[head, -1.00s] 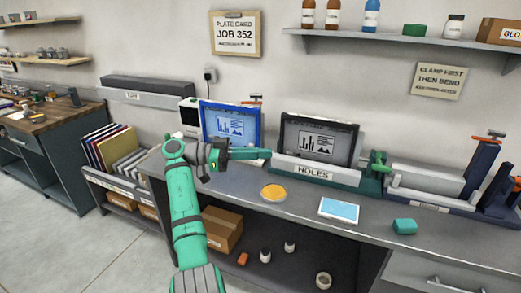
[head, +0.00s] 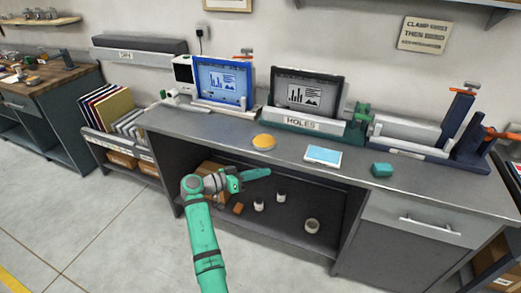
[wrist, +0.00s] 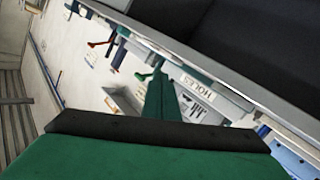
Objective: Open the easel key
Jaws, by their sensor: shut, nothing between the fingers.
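My gripper (head: 262,172) is shut and empty. It is in front of the bench's open lower bay in the head view, below the worktop edge. Its green fingers (wrist: 160,92) also show in the wrist view. A blue-framed panel with a chart (head: 222,83) stands on a pale stand at the back of the bench, with a small orange-topped part (head: 247,52) behind its upper right corner. I cannot tell for sure which part is the easel key. A dark-framed panel (head: 306,92) stands in the green holder marked HOLES (head: 302,121). My gripper is apart from both.
Small jars (head: 281,196) and a cardboard box (head: 212,172) are in the lower bay. The floor on the left is clear.

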